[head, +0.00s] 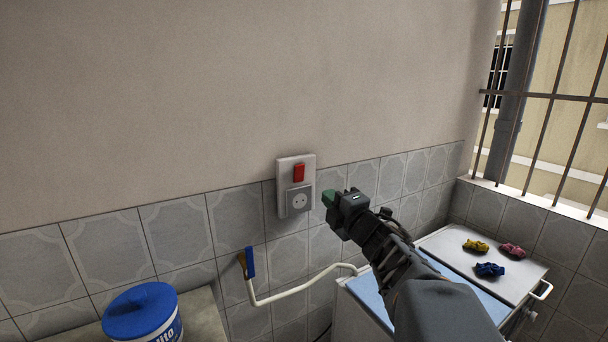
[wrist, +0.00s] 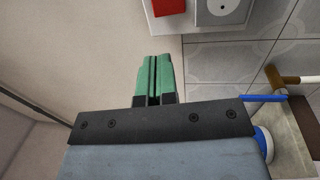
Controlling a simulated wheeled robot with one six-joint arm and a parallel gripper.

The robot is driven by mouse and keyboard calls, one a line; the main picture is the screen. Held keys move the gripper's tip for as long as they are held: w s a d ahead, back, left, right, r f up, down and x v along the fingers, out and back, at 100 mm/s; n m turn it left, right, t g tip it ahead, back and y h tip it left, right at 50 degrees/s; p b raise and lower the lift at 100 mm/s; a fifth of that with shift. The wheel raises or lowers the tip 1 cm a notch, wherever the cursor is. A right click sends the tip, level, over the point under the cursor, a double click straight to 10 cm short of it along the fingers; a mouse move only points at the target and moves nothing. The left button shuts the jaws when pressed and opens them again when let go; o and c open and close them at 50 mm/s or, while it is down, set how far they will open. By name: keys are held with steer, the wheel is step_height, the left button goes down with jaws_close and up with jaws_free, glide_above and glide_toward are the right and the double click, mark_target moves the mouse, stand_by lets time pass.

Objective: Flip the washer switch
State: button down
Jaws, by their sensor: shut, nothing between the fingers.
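The washer switch is a red rocker (head: 299,172) on a white wall plate (head: 283,180), above a grey round socket (head: 298,200). In the wrist view the red switch (wrist: 170,6) is cut by the top edge, with the socket (wrist: 222,10) to its right. My gripper (head: 328,198) has green fingertips and is just right of the plate in the head view, apart from the switch. In the wrist view my gripper (wrist: 154,76) is shut and empty, its fingertips pointing toward the plate. The gap between fingertips and wall is hard to judge.
A blue-handled tap (head: 249,262) and white pipe (head: 300,290) are below the plate. A blue-lidded tub (head: 140,310) is at lower left. A barred window is at right.

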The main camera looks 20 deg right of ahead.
mark_target(299, 170)
steer(key=w+p, duration=0.1)
steer(key=w, duration=0.3)
steer(key=w+a+r+p, duration=0.1)
steer(key=w, duration=0.8)
steer(key=shift+a+r+p, duration=0.25)
steer(key=shift+r+p, duration=0.15)
steer(key=shift+s, duration=0.1)
